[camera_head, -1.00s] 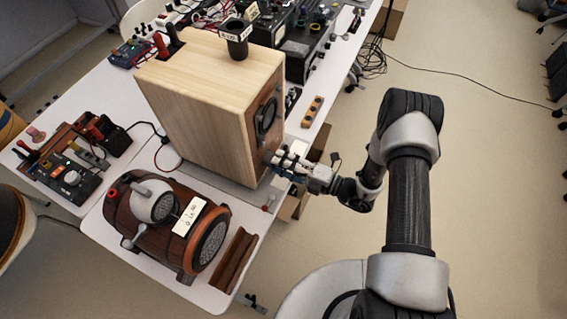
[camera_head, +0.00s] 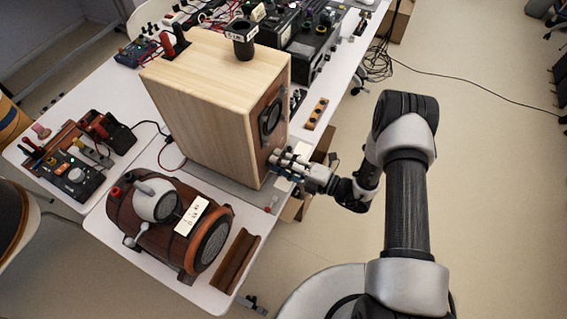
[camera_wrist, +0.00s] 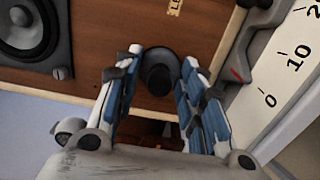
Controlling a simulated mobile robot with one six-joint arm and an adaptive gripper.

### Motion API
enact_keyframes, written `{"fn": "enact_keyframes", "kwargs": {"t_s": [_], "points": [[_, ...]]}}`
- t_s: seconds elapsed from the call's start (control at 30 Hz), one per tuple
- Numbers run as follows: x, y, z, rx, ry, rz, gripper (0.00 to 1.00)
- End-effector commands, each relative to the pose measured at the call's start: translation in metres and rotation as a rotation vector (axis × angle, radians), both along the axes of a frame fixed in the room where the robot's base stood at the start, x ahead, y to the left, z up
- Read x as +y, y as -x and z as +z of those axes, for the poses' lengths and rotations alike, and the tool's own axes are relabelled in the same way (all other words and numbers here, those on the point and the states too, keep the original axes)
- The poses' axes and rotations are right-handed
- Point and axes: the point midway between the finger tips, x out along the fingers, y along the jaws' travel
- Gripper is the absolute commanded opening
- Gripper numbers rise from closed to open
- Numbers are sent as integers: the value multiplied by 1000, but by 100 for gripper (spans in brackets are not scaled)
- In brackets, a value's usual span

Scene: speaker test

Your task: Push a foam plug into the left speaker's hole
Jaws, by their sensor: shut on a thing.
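The pale wooden speaker (camera_head: 205,105) stands on the white table, with its brown front panel facing right. In the wrist view its front panel (camera_wrist: 110,25) fills the top, with a grey speaker cone (camera_wrist: 22,25) at the left. My gripper (camera_head: 281,162) is at the lower part of this panel. In the wrist view my gripper (camera_wrist: 162,62) is shut on a dark round foam plug (camera_wrist: 158,78), with a blue-padded finger on each side. The plug's far end is at a dark round spot on the panel, and the hole is hidden behind it. I cannot tell how deep it sits.
A barrel-shaped device (camera_head: 165,225) and a brown wooden rest (camera_head: 236,260) are close in front of the speaker. A black cup (camera_head: 243,38) stands on the speaker's top. A white ruler-like scale (camera_wrist: 290,65) is at the right in the wrist view.

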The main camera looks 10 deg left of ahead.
Motion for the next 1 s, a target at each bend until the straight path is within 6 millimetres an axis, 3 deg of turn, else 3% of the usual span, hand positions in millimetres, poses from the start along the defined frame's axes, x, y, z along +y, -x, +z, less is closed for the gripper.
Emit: {"fn": "enact_keyframes", "kwargs": {"t_s": [0.3, 0.33, 0.67, 1.0], "points": [[2, -1, 0, 0, 0, 0, 8], [2, -1, 0, 0, 0, 0, 38], [2, -1, 0, 0, 0, 0, 60], [0, 0, 0, 0, 0, -1, 60]]}}
